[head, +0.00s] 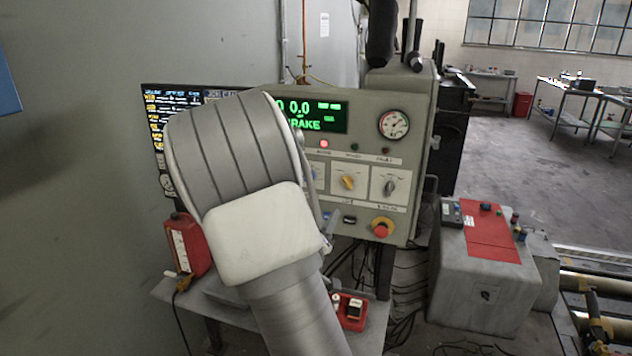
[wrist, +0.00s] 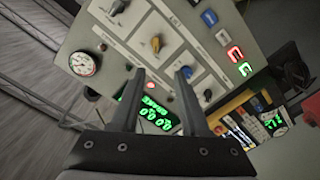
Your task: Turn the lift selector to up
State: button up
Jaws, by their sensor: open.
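A grey control panel carries a row of selector knobs. A yellow knob (head: 347,182) sits mid-row, with a grey knob (head: 389,186) to its right. The wrist view shows the yellow knob (wrist: 155,43), the grey knob (wrist: 118,7) and a blue knob (wrist: 187,72). Their labels are too small to read surely, so I cannot tell which is the lift selector. My gripper (wrist: 161,75) is open and empty, facing the panel. The yellow knob appears beyond the gap between the fingertips; the blue knob is beside the right fingertip. My arm hides the gripper in the head view.
The panel has a green display (head: 318,115), a round gauge (head: 394,124) and a red push button (head: 381,229). A dark screen (head: 157,125) stands at left. A grey box with a red top (head: 488,235) stands at right. Cables hang below the panel.

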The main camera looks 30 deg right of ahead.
aim_at(346, 183)
jog(key=p+x, duration=0.1)
jog(key=x, duration=0.4)
jog(key=p+x, duration=0.1)
jog(key=x, duration=0.5)
jog(key=r+x, duration=0.1)
jog(key=x, duration=0.5)
jog(key=shift+d+p, duration=0.3)
jog(key=shift+p, duration=0.1)
grip_shut()
